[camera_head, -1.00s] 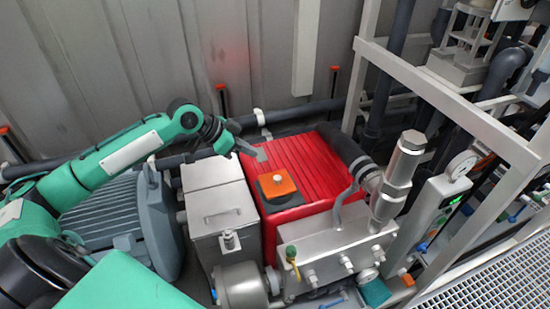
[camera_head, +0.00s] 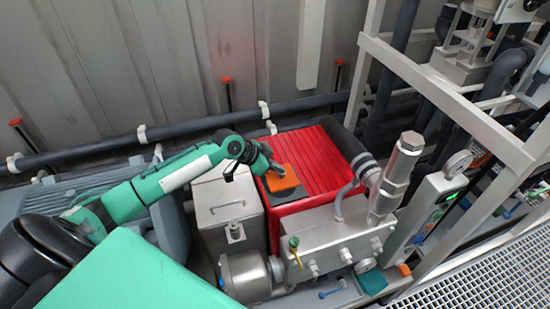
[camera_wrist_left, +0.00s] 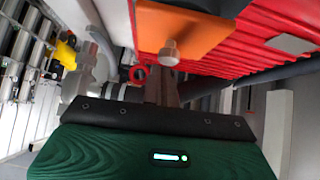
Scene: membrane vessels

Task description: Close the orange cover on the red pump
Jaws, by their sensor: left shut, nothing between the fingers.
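The red pump (camera_head: 312,153) has a ribbed red top with an orange cover (camera_head: 283,181) near its left front edge. A dark plate (camera_head: 288,194) shows just below and in front of the cover. The cover looks raised or tilted from this plate, but its exact angle is unclear. My left gripper (camera_head: 277,168) is shut and empty at the cover's upper left edge; contact is unclear. In the left wrist view the shut fingers (camera_wrist_left: 164,86) point toward the orange cover (camera_wrist_left: 190,28) and its metal knob (camera_wrist_left: 168,52). My right gripper is out of view.
A grey metal box (camera_head: 225,198) stands left of the pump. A steel manifold block (camera_head: 330,240) with fittings lies in front of it. A black hose (camera_head: 345,142) and a metal cylinder (camera_head: 402,165) stand on the right, near a grey frame (camera_head: 440,85).

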